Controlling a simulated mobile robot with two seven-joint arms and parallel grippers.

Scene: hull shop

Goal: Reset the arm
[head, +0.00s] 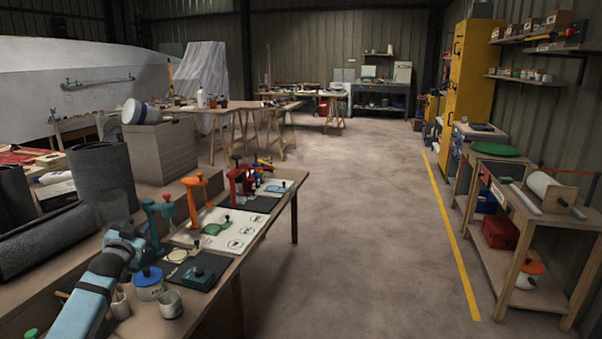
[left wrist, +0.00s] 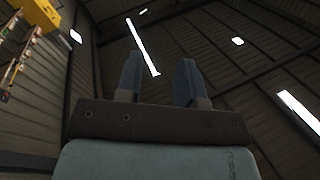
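My left arm (head: 88,294), light blue with dark joints, reaches in from the lower left of the head view, over the near end of the workbench (head: 262,226). In the left wrist view my left gripper (left wrist: 160,80) points up toward the roof. Its two blue-grey fingers stand well apart with nothing between them. The exact place of its fingertips in the head view is hard to make out. My right arm and gripper do not show.
A teal press-like tool (head: 159,218), an orange one (head: 195,200) and a red one (head: 239,182) stand on the bench. A blue-lidded tub (head: 149,286) and a grey cup (head: 169,304) stand close to my left arm. Open floor (head: 350,220) lies right of the bench.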

